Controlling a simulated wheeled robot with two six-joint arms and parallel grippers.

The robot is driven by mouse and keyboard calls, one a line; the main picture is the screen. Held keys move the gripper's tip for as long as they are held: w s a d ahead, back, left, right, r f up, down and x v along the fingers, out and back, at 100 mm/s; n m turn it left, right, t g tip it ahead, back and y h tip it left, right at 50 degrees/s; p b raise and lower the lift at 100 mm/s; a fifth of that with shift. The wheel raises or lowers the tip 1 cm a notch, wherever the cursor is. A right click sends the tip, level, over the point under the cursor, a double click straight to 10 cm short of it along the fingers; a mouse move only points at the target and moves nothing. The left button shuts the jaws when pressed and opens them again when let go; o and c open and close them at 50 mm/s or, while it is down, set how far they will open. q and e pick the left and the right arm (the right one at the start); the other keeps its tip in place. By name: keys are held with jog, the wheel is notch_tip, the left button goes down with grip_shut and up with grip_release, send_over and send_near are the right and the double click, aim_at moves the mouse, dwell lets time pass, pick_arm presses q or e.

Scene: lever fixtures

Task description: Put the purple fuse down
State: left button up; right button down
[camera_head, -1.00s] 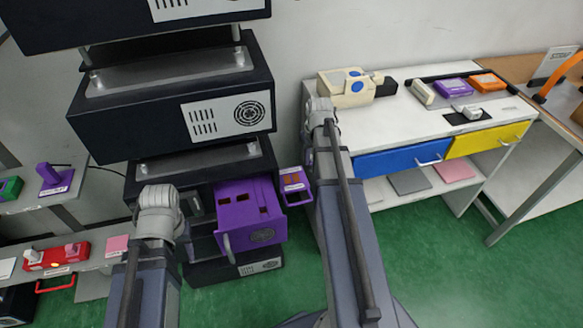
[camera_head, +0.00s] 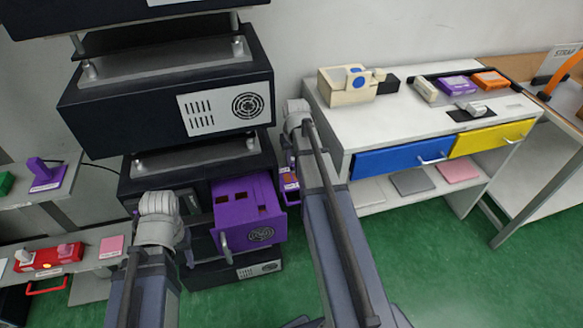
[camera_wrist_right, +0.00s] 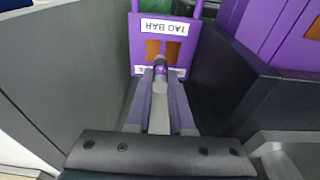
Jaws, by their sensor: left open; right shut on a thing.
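My right gripper (camera_wrist_right: 160,85) is shut on the fuse's handle in the right wrist view. In the head view the fuse (camera_head: 290,182) shows just right of the open purple drawer, partly hidden by my right arm. It hangs in the gap between the dark rack and the white bench. My left gripper (camera_head: 187,232) is open and empty, left of the purple drawer's front, and is mostly hidden by its wrist.
The dark rack (camera_head: 170,105) stands close on the left. The purple drawer (camera_head: 248,215) sticks out with a handle. A white bench (camera_head: 400,130) with blue (camera_head: 400,160) and yellow (camera_head: 490,140) drawers stands at the right. The green floor (camera_head: 450,270) in front is clear.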

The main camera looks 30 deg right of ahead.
aim_at(292, 171)
notch_tip(292, 171, down, 3)
jog(key=shift+r+b, duration=0.1)
jog(key=shift+b, duration=0.85)
jog(key=shift+w+a, duration=0.1)
jog(key=shift+w, duration=0.05)
pick_arm(q)
notch_tip(292, 171, down, 3)
jog(key=shift+r, duration=0.1)
pick_arm(e)
jog(key=shift+f, duration=0.2)
jog(key=c, duration=0.8)
grip_release()
pick_arm(q)
jog(key=shift+f, duration=0.2)
jog(key=shift+r, duration=0.1)
pick_arm(e)
jog(key=shift+r, duration=0.1)
pick_arm(q)
notch_tip(292, 171, up, 12)
jog(key=p, duration=1.2)
pick_arm(e)
notch_tip(292, 171, up, 12)
jog(key=s, duration=0.1)
jog(key=shift+s+a, duration=0.2)
jog(key=shift+s, duration=0.2)
